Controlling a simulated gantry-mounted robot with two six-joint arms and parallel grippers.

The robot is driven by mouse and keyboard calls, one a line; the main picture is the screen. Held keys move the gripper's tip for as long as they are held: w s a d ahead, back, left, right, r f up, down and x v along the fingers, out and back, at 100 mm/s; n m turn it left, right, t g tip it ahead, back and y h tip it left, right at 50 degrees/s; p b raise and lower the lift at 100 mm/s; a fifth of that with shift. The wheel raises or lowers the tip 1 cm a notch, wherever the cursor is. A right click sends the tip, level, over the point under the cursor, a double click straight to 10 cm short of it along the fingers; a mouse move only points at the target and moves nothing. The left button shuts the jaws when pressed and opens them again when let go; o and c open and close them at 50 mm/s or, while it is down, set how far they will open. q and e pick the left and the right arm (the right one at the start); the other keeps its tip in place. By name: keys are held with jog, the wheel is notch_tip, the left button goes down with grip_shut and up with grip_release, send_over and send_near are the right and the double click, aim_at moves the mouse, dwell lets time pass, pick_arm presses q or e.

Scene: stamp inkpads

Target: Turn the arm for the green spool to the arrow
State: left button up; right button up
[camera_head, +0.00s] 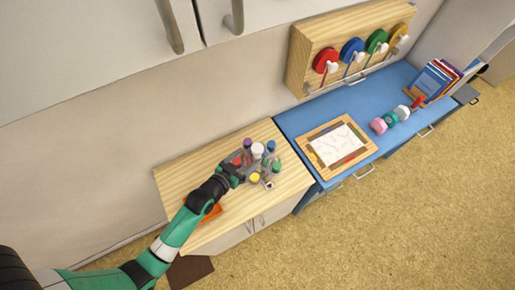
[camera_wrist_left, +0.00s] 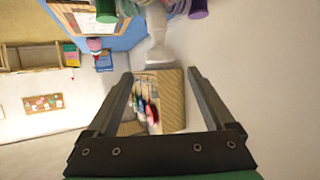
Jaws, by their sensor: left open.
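The green spool (camera_head: 376,40) is mounted on a wooden panel (camera_head: 299,62) on the wall, third from the left between the blue and yellow spools. A white arm (camera_head: 382,48) sits at its lower right. An arrow is too small to make out. My left gripper (camera_head: 246,166) is over the wooden cabinet among the stamps, far to the left of the panel. In the left wrist view the gripper (camera_wrist_left: 160,76) is open with nothing held, and the panel (camera_wrist_left: 172,90) shows at a distance between its fingers. My right gripper is not in view.
Several coloured stamps (camera_head: 257,151) stand on the wooden cabinet (camera_head: 185,175) around my left gripper. A blue cabinet (camera_head: 300,125) below the panel bears a framed board (camera_head: 338,146), dumbbell-like pieces (camera_head: 390,118) and books (camera_head: 433,80). Overhead cupboards (camera_head: 115,45) hang at upper left.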

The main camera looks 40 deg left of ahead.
aim_at(257, 148)
pick_arm(q)
jog(key=b+x, duration=0.1)
jog(key=x, duration=0.6)
jog(key=shift+w+a+f+b, duration=0.1)
jog(key=shift+w+b, duration=0.3)
grip_shut()
